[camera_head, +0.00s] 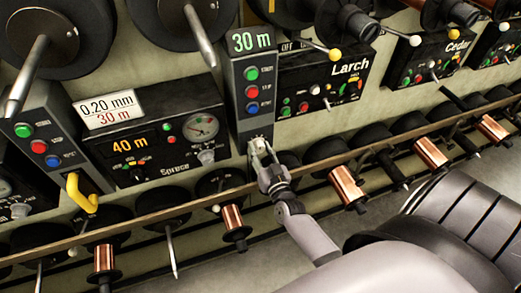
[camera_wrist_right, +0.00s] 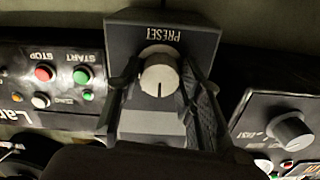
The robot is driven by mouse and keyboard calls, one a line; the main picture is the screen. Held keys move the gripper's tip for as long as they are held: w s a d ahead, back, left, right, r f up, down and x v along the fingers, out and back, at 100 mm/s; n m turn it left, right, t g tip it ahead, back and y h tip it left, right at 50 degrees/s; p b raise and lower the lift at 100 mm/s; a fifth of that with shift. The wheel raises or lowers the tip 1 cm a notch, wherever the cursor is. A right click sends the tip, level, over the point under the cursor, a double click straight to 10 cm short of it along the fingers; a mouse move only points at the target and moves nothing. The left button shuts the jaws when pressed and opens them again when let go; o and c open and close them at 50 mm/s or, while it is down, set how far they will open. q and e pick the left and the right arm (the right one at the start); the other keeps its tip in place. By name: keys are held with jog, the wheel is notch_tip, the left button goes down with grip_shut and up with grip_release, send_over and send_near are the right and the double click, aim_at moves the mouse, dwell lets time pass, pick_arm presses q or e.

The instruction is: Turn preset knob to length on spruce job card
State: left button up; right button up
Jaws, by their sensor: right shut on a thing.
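The preset knob (camera_wrist_right: 161,68), white and round with a dark pointer line, sits under the upside-down PRESET label in the right wrist view. My right gripper (camera_head: 262,156) is shut on it, one finger on each side; in the head view the fingers partly hide the knob. The control column (camera_head: 250,100) carrying it has a green-lit display reading 30 m (camera_head: 251,41). The spruce job card (camera_head: 107,108) is white and reads 0.20 mm and 30 m. The Spruce panel (camera_head: 165,150) beneath it shows 40 m in amber. My left gripper is not in view.
The Larch panel (camera_head: 325,80) is right of the column, with the Cedar panel (camera_head: 430,60) beyond. A yellow hooked handle (camera_head: 80,193) is at the left. A rail (camera_head: 130,222) with copper spools (camera_head: 233,217) runs below the panels, close under my right arm.

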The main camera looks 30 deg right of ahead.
jog(key=shift+m, duration=0.3)
jog(key=o, duration=1.2)
jog(key=shift+c, duration=0.2)
jog(key=v, duration=1.2)
